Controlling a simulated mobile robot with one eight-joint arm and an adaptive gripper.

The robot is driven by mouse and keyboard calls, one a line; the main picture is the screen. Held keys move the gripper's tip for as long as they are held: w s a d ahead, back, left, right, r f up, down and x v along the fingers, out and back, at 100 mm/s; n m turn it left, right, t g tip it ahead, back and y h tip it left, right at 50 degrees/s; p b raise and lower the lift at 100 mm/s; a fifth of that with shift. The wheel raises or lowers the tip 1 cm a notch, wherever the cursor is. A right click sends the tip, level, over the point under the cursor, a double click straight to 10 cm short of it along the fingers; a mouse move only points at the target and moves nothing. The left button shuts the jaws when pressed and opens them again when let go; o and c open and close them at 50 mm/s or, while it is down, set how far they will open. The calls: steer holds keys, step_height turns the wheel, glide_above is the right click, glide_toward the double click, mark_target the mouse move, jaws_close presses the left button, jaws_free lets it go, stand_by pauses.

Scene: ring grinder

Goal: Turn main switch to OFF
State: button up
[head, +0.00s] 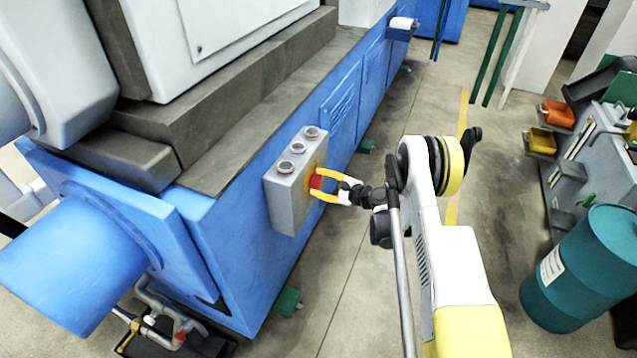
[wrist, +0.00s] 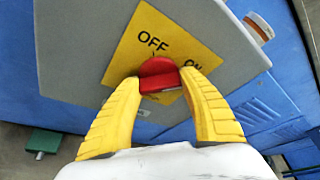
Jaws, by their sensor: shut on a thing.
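The main switch is a red knob (wrist: 158,76) on a yellow plate (wrist: 150,42) marked OFF and ON. The plate is on the side face of a grey control box (head: 285,205) fixed to the blue machine. In the wrist view the knob's upper end lies just below the word OFF; its exact setting is hard to tell. My gripper (wrist: 160,84) has yellow fingers closed on both sides of the red knob. In the head view my gripper (head: 322,184) reaches the box from the right, and the knob (head: 316,182) shows between the fingers.
The blue machine (head: 345,100) runs along the left and back. Round buttons (head: 298,148) sit on top of the box. A teal drum (head: 580,270) and a grey bench with bins stand at the right. The floor between is clear.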

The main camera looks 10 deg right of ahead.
steer(key=n+t, duration=0.2)
steer(key=n, duration=0.1)
steer(key=shift+n, duration=0.3)
steer(key=o, duration=1.2)
